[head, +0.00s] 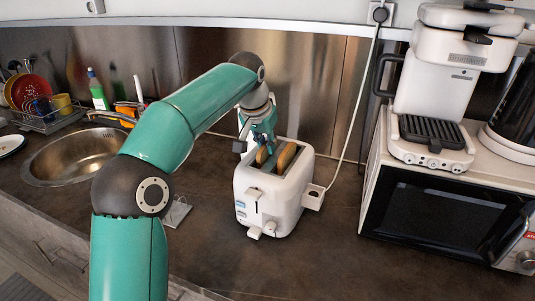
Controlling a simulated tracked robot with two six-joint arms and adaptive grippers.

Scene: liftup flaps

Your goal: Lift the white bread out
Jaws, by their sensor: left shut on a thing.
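A white toaster (280,213) stands on the dark counter. Two slices of bread stick up from its slots: a right slice (286,156) and a left slice (262,157), both tan at the top edge. My left gripper (258,148) reaches down over the left part of the toaster, at the left slice. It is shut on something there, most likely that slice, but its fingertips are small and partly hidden. The slices' lower parts are hidden inside the toaster. My right gripper is not in view.
A white cord (354,120) runs from the wall socket down behind the toaster. A microwave (436,210) with a white appliance (437,90) on top stands at the right. A sink (78,157) and dish rack (45,115) are at the left. Counter in front of the toaster is clear.

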